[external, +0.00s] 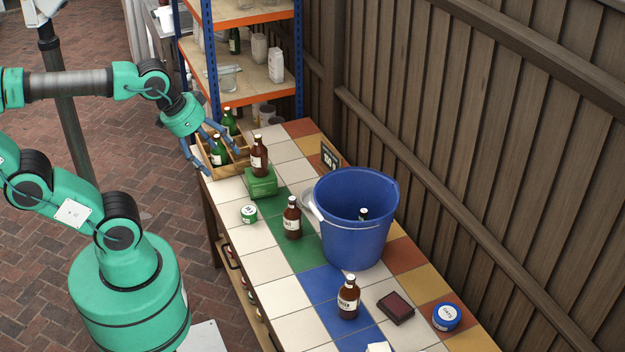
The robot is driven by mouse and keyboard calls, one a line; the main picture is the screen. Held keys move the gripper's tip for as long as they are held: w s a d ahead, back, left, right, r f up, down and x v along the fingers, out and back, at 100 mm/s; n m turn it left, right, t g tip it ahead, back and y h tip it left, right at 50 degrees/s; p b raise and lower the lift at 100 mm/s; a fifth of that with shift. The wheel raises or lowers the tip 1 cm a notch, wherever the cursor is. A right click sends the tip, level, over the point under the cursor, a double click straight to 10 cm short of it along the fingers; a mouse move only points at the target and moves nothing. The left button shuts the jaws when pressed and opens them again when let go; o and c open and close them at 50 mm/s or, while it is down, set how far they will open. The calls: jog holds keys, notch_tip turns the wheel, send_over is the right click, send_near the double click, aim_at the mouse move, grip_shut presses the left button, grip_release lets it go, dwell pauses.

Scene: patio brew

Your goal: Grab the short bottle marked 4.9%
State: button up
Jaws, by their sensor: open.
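Several brown bottles with pale labels stand on the tiled table: one on a green block (261,184), the bottle itself (259,158); a second bottle (292,222) on green tiles; a third bottle (348,300) near the front. Green bottles stand in a wooden crate (237,168): a nearer bottle (219,154) and a farther bottle (229,122). Another bottle top (363,214) shows inside the blue bucket (352,245). I cannot read 4.9% on any label. My gripper (222,161) is open at the crate, its fingers spread around the nearer green bottle; contact is unclear.
A green-and-white tin (249,214) lies left of the middle bottle. A dark red box (396,308) and a blue tin (446,317) lie at the front right. A shelf rack (247,15) stands behind the table. A wooden fence (480,130) runs along the right.

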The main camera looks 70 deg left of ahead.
jog(key=w+d+f+n+g, duration=0.1)
jog(key=w+d+f+g, duration=0.2)
jog(key=w, duration=0.8)
jog(key=n+g, duration=0.2)
jog(key=g, duration=0.1)
send_over(350, 289)
jog(key=a, duration=0.2)
jog(key=f, duration=3.1)
jog(key=shift+w+d+f, duration=0.1)
jog(key=shift+w+f, duration=0.05)
jog(key=shift+w, duration=0.2)
jog(key=shift+d+f, duration=0.15)
jog(key=shift+f, duration=0.2)
jog(key=shift+f+b, duration=0.85)
jog(key=shift+f, duration=3.45)
